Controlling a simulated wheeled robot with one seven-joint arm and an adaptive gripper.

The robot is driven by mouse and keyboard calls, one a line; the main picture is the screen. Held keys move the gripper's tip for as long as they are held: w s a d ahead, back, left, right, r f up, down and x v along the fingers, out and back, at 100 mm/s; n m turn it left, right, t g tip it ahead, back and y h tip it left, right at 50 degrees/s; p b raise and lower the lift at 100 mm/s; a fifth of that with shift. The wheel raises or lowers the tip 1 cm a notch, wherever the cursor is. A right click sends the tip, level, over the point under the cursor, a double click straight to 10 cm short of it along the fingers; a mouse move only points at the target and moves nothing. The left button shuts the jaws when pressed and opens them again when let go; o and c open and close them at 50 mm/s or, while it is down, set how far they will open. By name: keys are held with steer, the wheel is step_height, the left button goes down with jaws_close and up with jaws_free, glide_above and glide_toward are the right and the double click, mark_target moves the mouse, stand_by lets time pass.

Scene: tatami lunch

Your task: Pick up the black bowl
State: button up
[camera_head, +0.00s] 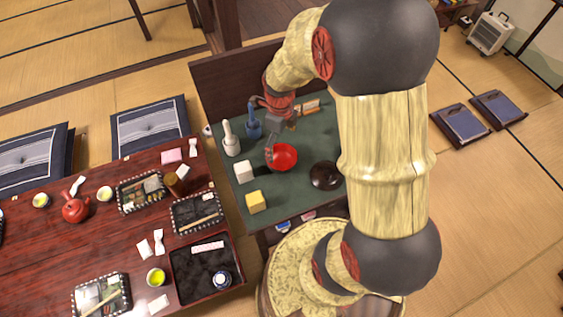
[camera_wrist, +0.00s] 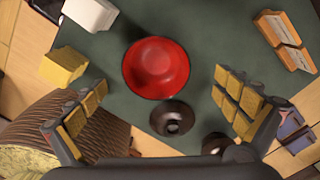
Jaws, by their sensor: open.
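A black bowl (camera_head: 326,175) sits on the dark green table top, right of the red bowl (camera_head: 283,157). In the wrist view the black bowl (camera_wrist: 171,118) shows below the red bowl (camera_wrist: 156,67), with a small round ring at its middle. A second dark round thing (camera_wrist: 215,143) is beside it, partly hidden by my gripper. My gripper (camera_head: 281,138) hangs above the table near the red bowl. In the wrist view my gripper (camera_wrist: 158,105) is open and empty, its padded fingers wide apart on either side of the black bowl.
A white block (camera_head: 243,172) and a yellow block (camera_head: 256,202) stand at the table's left side. My arm hides the table's right side in the head view.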

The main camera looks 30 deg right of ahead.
mark_target(281, 163)
step_height(281, 163, down, 2)
steer(key=shift+b, duration=0.3)
steer(key=f+b, duration=0.1)
steer(key=f, duration=0.1)
steer(key=s+f+b, duration=0.1)
steer(key=f, duration=0.2)
steer(key=shift+a+f, duration=0.1)
steer(key=shift+c, duration=0.4)
steer(key=c, duration=1.1)
steer(key=shift+c, duration=0.2)
